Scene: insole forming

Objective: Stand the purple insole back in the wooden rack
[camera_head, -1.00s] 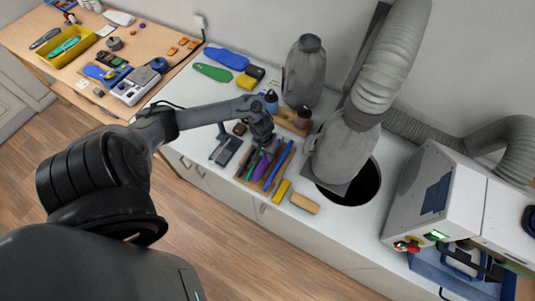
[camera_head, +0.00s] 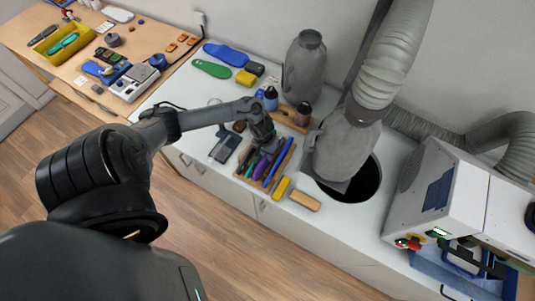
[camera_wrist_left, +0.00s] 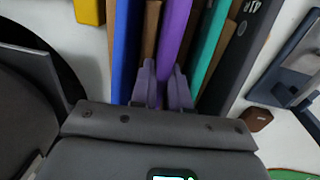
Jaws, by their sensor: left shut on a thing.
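The wooden rack (camera_head: 286,163) stands on the white counter, holding a blue insole (camera_head: 279,160), a teal insole (camera_wrist_left: 212,42) and a dark grey one (camera_wrist_left: 245,45), all on edge. My left gripper (camera_wrist_left: 162,88) is over the rack, shut on the purple insole (camera_wrist_left: 174,30). The purple insole also shows in the head view (camera_head: 261,168), between the blue and teal ones. It stands on edge in line with its neighbours. Whether its lower edge is fully seated in a slot is hidden. My right gripper is not in view.
A yellow block (camera_head: 281,188) and a tan block (camera_head: 304,200) lie right of the rack. A dark round opening (camera_head: 368,184) in the counter is beyond them. Two bottles stand behind the rack. A grey device (camera_head: 225,147) lies to its left.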

